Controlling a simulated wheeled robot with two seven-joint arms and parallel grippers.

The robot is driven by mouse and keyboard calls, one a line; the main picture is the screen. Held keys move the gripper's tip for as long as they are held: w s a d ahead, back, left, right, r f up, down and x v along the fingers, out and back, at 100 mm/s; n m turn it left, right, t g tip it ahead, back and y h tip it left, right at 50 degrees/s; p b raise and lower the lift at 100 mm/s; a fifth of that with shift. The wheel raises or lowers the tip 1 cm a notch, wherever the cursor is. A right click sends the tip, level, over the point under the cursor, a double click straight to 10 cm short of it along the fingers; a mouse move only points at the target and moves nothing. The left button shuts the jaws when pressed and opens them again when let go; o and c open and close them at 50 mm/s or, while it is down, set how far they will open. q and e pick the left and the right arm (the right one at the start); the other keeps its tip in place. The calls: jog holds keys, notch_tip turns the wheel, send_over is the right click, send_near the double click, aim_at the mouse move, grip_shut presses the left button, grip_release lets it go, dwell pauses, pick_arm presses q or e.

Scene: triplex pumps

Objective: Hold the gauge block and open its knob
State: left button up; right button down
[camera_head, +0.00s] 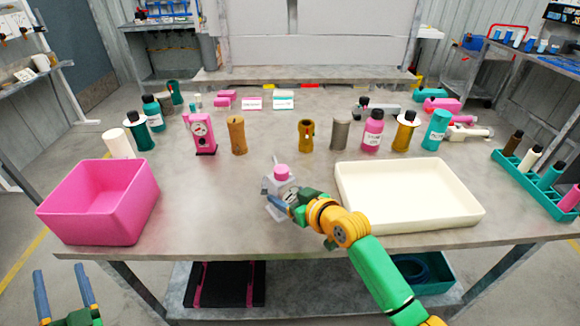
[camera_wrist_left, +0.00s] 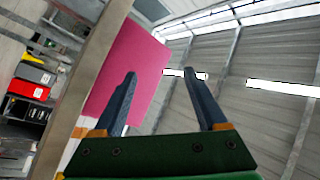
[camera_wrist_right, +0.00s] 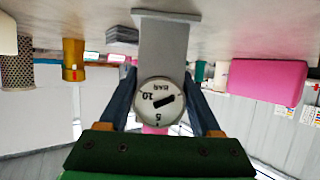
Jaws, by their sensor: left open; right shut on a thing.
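A light grey gauge block (camera_head: 281,187) with a pink knob (camera_head: 282,173) on top is near the table's front middle. My right gripper (camera_head: 277,196) is shut on it from the front. In the right wrist view the block (camera_wrist_right: 163,45) appears upside down between the fingers, its round dial (camera_wrist_right: 158,102) facing the camera. The pink knob (camera_wrist_right: 154,130) is mostly hidden below the dial there. I cannot tell whether the block touches the table. My left gripper (camera_head: 64,284) is open and empty, low at the left, in front of the table edge and away from the block.
A pink bin (camera_head: 100,205) stands at the table's left front and a cream tray (camera_head: 408,195) right of the block. A pink gauge unit (camera_head: 203,135), brown cylinders (camera_head: 237,135) and bottles (camera_head: 373,130) stand further back. A teal rack (camera_head: 535,185) is at the right edge.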

pick_arm(q)
notch_tip(320, 180, up, 14)
jog(key=w+d+f+n+t+y, duration=0.1)
jog(key=w+n+t+y, duration=0.1)
jog(key=t+y, duration=0.1)
pick_arm(e)
jog(key=shift+r, duration=0.1)
pick_arm(q)
jog(key=w+d+r+m+t+h, duration=0.3)
jog(key=w+d+r+t+h, duration=0.2)
jog(key=w+d+h, duration=0.6)
pick_arm(e)
jog(key=shift+w, duration=0.1)
pick_arm(q)
jog(key=w+d+m+g+h, duration=0.3)
jog(key=d+m+h, duration=0.2)
jog(key=d+h, duration=1)
jog(key=m+g+h, duration=0.1)
jog(key=g+h, duration=0.1)
jog(key=g, duration=0.7)
send_near(281, 173)
jog(key=w, duration=0.3)
jog(key=x, duration=1.2)
jog(key=shift+s+d+f+g, duration=0.3)
jog(key=shift+d+f, duration=0.1)
jog(key=shift+f, duration=0.35)
